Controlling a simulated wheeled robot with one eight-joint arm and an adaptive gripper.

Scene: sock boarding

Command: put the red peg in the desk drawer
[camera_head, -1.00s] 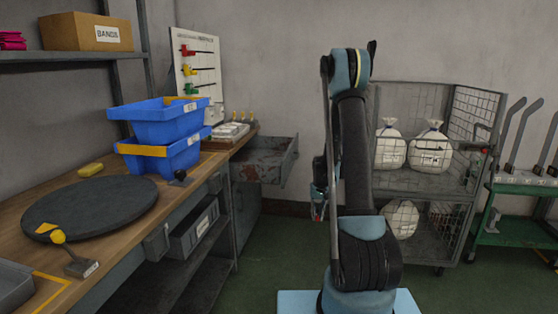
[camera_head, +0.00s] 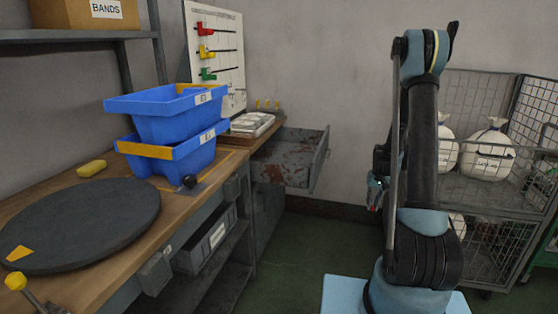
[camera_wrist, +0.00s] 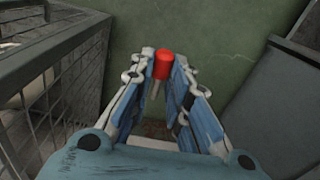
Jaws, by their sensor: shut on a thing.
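My gripper (camera_wrist: 163,74) is shut on the red peg (camera_wrist: 163,62), with the red end between the fingertips and a pale shaft below it in the wrist view. In the head view my gripper (camera_head: 377,188) hangs beside my folded arm, in the air above the green floor. The desk drawer (camera_head: 284,167) is pulled open at the far right end of the workbench. Its inside is worn grey and rust, and I see nothing lying in it. My gripper is to the right of the drawer and apart from it.
The workbench (camera_head: 190,203) holds stacked blue bins (camera_head: 165,122), a dark round turntable (camera_head: 85,222) and a yellow block (camera_head: 91,168). A board (camera_head: 228,60) with coloured pieces stands behind. A wire cage cart (camera_head: 488,195) with white sacks stands right. Green floor between is clear.

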